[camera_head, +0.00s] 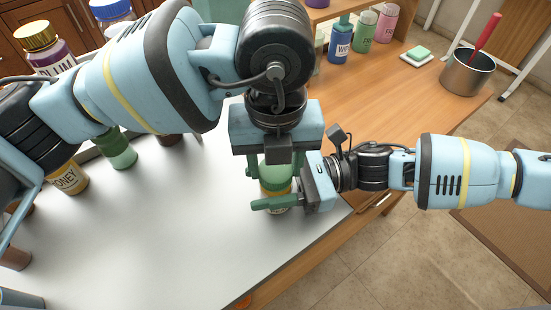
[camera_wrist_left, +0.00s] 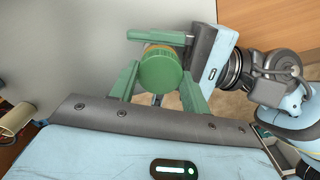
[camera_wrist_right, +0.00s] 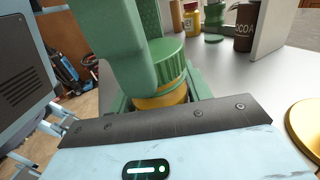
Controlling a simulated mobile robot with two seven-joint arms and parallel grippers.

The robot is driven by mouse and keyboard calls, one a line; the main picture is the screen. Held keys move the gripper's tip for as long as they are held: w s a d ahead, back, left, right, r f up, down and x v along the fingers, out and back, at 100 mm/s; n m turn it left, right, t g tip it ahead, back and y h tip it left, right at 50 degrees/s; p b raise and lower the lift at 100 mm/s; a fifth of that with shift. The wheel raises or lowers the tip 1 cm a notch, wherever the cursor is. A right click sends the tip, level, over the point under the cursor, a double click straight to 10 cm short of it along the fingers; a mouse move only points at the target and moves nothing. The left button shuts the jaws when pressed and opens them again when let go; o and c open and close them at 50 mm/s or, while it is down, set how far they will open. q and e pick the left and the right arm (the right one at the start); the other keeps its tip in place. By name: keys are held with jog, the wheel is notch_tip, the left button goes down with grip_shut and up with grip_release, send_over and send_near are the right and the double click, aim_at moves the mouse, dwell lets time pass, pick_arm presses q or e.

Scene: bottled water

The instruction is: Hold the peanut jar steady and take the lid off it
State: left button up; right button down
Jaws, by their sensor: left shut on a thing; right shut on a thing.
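The peanut jar (camera_head: 268,188) stands near the right end of the white surface, with a yellow-brown body and a ribbed green lid (camera_head: 275,172). My left gripper (camera_head: 275,168) points down over it, its green fingers shut on the lid from both sides. My right gripper (camera_head: 270,197) comes in from the right and is shut on the jar body below. In the left wrist view the lid (camera_wrist_left: 160,70) is seen from above between the fingers. In the right wrist view the lid (camera_wrist_right: 168,65) sits on top of the yellow body (camera_wrist_right: 163,99). The jar's label is mostly hidden.
A honey jar (camera_head: 70,179), a green bottle (camera_head: 117,150) and a gold-lidded plum jar (camera_head: 48,50) stand at the left. Blue (camera_head: 340,43), green and pink bottles and a steel pot (camera_head: 466,75) stand on the wooden table behind. The white surface (camera_head: 170,230) in front is clear.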

aim_at(276, 169)
pick_arm(q)
jog(key=shift+r, duration=0.35)
dwell(0.6)
jog(key=shift+r, duration=0.7)
jog(key=shift+r, duration=0.15)
jog(key=shift+r, duration=1.95)
pick_arm(e)
jog(key=c, duration=0.6)
grip_release()
pick_arm(q)
notch_tip(276, 169, down, 2)
jog(key=shift+b, duration=0.7)
pick_arm(e)
jog(key=d, duration=0.3)
jog(key=w+d, duration=0.1)
jog(key=d, duration=0.3)
jog(key=w+d, duration=0.1)
jog(key=d, duration=0.3)
jog(key=shift+w, duration=0.1)
jog(key=shift+w+d, duration=0.1)
jog(key=shift+d, duration=0.3)
